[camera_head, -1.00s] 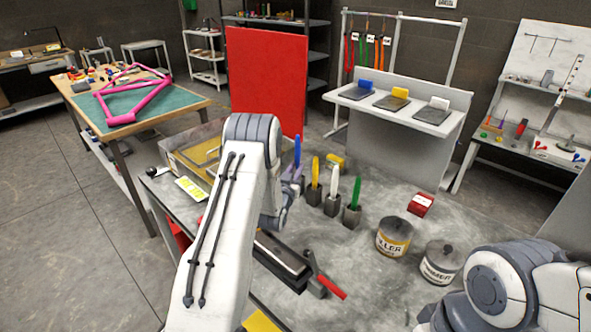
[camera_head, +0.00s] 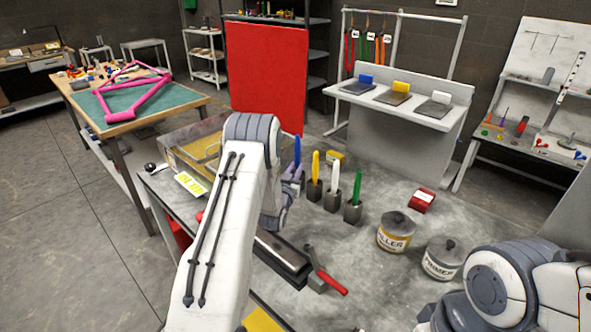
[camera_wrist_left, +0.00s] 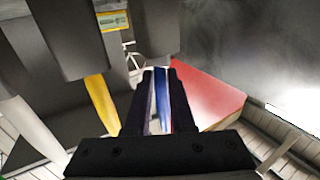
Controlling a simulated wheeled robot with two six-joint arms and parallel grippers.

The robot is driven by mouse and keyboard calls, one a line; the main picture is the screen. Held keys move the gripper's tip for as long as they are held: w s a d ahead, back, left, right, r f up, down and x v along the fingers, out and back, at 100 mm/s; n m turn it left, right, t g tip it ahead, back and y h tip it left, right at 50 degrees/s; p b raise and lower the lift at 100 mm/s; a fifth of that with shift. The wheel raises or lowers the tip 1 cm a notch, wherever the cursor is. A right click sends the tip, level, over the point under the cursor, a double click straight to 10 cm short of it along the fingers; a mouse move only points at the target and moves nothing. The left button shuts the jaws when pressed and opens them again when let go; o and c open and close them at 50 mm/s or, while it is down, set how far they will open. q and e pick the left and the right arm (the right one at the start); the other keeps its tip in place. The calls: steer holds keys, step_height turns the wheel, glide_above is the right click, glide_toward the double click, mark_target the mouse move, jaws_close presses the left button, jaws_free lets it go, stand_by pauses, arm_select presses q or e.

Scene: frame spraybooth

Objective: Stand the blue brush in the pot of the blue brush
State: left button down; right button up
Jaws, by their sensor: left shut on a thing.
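The blue brush (camera_head: 297,150) stands about upright in my left gripper (camera_head: 293,174), with its blue handle showing above the fingers. In the left wrist view the fingers (camera_wrist_left: 155,95) are shut on the blue handle (camera_wrist_left: 165,105). A dark pot (camera_wrist_left: 150,25) lies just beyond the fingertips in that view and looks like the blue brush's pot. In the head view that pot is hidden by my gripper and arm. I cannot tell whether the brush's lower end is inside it. My right gripper is out of view; only part of its arm shows at lower right.
The yellow brush (camera_head: 315,164), white brush (camera_head: 336,176) and green brush (camera_head: 357,187) stand in dark pots close right of my gripper. A filler can (camera_head: 395,234), primer can (camera_head: 442,260) and red box (camera_head: 422,201) stand farther right. A red-handled tool (camera_head: 330,283) lies in front.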

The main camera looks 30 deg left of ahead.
arm_select(q)
steer(key=shift+f+b, duration=0.35)
steer(key=shift+f, duration=0.05)
steer(key=c, duration=0.7)
jaws_free()
steer(key=shift+r, duration=0.15)
